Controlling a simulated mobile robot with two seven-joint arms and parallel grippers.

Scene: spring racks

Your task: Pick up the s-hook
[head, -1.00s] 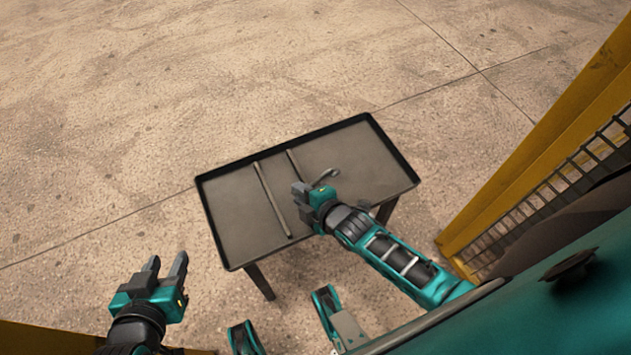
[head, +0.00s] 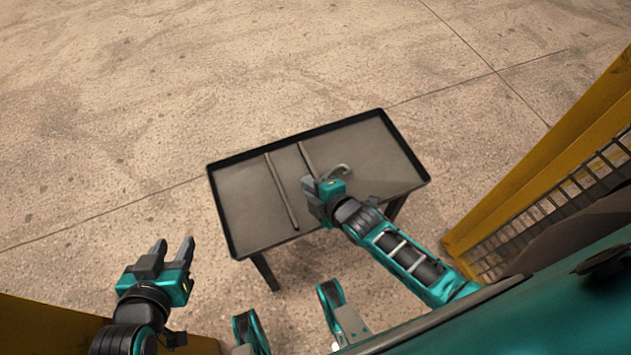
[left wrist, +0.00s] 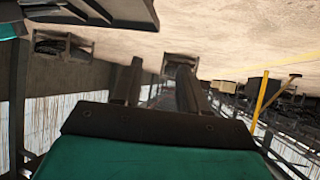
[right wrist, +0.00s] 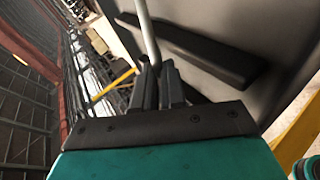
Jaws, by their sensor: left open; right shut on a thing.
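The s-hook (head: 340,170) is a grey curved piece showing just beyond my right gripper (head: 312,188) in the head view, over the right half of the tray table. My right gripper is shut on it. In the right wrist view a thin grey shaft of the s-hook (right wrist: 147,32) rises from between the closed fingers (right wrist: 158,80). The gripper hides part of the hook, and I cannot tell its height above the tray. My left gripper (head: 173,243) is open and empty, left of the table; its parted fingers show in the left wrist view (left wrist: 156,78).
The dark tray table (head: 237,215) has a raised rim. A long thin rod (head: 281,190) lies on it, with a second rod (head: 305,158) to its right, partly hidden by my right gripper. A yellow frame (head: 560,150) with mesh stands at right. Open floor lies beyond the table.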

